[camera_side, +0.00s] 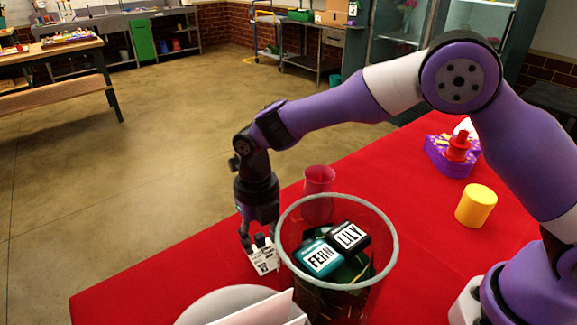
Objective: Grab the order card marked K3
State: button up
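A small white card with black print (264,259) is just below and between the fingers of my gripper (259,241), left of the clear bucket. The print is too small to read, so I cannot tell whether it says K3. The dark fingers point down at the card's upper edge. I cannot tell whether they are closed on it or only around it, nor whether the card touches the table.
A clear bucket (283,225) holds blocks marked FERN (319,258) and LILY (349,235). A pink cup (319,180) stands behind it. A white plate (208,304) with pale pink panels (262,309) is in front. A yellow cylinder (476,205) stands right on the red tablecloth (140,290).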

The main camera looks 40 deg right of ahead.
grip_shut()
